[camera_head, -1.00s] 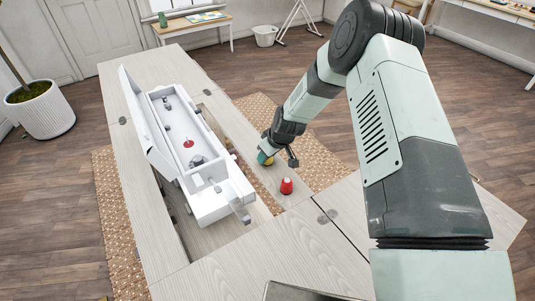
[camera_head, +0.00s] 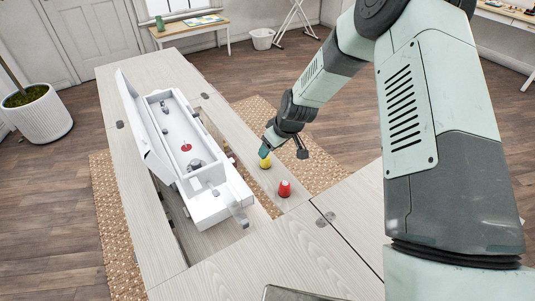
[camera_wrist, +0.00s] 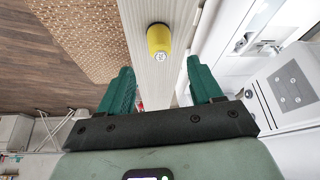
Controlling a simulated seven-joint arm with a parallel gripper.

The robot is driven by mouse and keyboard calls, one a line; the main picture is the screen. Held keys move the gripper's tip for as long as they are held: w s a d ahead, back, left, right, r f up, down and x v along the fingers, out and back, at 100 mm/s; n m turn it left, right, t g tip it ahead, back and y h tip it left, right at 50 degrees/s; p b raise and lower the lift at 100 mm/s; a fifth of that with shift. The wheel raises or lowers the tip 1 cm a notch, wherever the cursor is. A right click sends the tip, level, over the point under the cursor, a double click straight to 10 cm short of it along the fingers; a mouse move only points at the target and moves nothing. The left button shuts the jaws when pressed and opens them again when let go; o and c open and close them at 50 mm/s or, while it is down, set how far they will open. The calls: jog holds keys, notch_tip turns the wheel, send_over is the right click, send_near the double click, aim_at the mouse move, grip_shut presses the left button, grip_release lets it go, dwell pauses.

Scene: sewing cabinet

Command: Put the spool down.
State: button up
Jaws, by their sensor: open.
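A yellow spool (camera_head: 265,162) stands on the light wooden cabinet top, right of the white sewing machine. In the wrist view the yellow spool (camera_wrist: 159,42) lies beyond my fingertips, between their lines but apart from them. My gripper (camera_head: 266,150) is just above the spool in the head view, and one green finger shows there. In the wrist view my gripper (camera_wrist: 162,85) has its two green fingers spread wide with nothing between them.
The white sewing machine (camera_head: 215,203) with its lid open fills the cabinet opening on the left. A small red piece (camera_head: 186,147) is inside it. The cabinet top (camera_head: 300,250) is clear in front of the red spool.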

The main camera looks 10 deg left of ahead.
jog(key=shift+v, duration=2.25)
jog(key=s+d+r+m+t+h, duration=0.1)
jog(key=s+d+r, duration=0.25)
jog(key=r, duration=0.45)
jog(key=s+d+r+m+h, duration=0.1)
jog(key=s+d+r+m, duration=0.15)
jog(key=d+r, duration=0.35)
jog(key=s+d+r+m+t+h, duration=0.1)
jog(key=s+d+r, duration=0.2)
jog(key=r, duration=0.6)
jog(key=s+d+r+m, duration=0.3)
jog(key=s+d+r, duration=0.1)
jog(key=s, duration=0.6)
jog(key=s+d+r+m+t+h, duration=0.1)
jog(key=s+d+r+m, duration=0.2)
jog(key=s, duration=0.8)
jog(key=shift+s+d+r, duration=0.25)
jog(key=shift+d+r, duration=0.6)
jog(key=shift+r, duration=0.1)
